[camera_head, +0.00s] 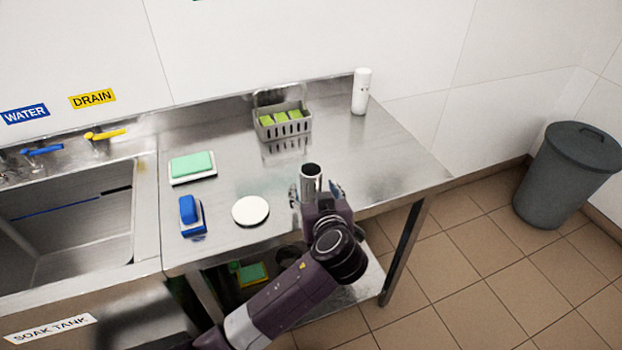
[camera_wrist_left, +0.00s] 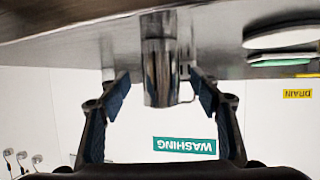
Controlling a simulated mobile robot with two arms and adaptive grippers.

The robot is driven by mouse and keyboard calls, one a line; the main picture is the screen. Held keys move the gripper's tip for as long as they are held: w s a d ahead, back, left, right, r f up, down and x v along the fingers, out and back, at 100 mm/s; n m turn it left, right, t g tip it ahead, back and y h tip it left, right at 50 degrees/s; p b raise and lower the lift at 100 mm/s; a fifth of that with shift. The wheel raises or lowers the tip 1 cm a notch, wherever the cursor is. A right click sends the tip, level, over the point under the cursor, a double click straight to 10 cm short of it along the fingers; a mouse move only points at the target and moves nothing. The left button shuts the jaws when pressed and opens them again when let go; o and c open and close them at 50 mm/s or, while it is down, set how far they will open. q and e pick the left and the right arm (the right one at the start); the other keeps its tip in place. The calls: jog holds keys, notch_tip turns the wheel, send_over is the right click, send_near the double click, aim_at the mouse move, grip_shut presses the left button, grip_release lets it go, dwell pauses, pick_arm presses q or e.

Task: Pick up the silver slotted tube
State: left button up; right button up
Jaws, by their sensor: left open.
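The silver tube (camera_head: 310,180) stands upright on the steel table near its front edge; I cannot make out its slots. My left gripper (camera_head: 317,192) is at the tube, with its fingers on either side of it. In the left wrist view the tube (camera_wrist_left: 158,60) hangs upside down in the picture between the two open fingers of the gripper (camera_wrist_left: 160,90). Gaps show between the tube and both fingers. The lower part of the tube is hidden by the gripper in the head view. My right gripper is not in view.
On the steel table (camera_head: 365,150) are a white disc (camera_head: 250,210), a blue brush (camera_head: 189,213), a green sponge on a tray (camera_head: 192,166), a grey basket (camera_head: 283,122) and a white bottle (camera_head: 361,92). A sink (camera_head: 75,220) lies left. The table's right part is clear.

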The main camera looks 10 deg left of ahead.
aim_at(313, 187)
pick_arm(q)
jog(key=p+x, duration=0.1)
jog(key=x, duration=0.2)
jog(key=shift+a+r, duration=0.1)
jog(key=shift+r, duration=0.05)
jog(key=shift+x, duration=0.75)
jog(key=shift+s, duration=0.1)
jog(key=c, duration=1)
jog(key=shift+c, duration=1.6)
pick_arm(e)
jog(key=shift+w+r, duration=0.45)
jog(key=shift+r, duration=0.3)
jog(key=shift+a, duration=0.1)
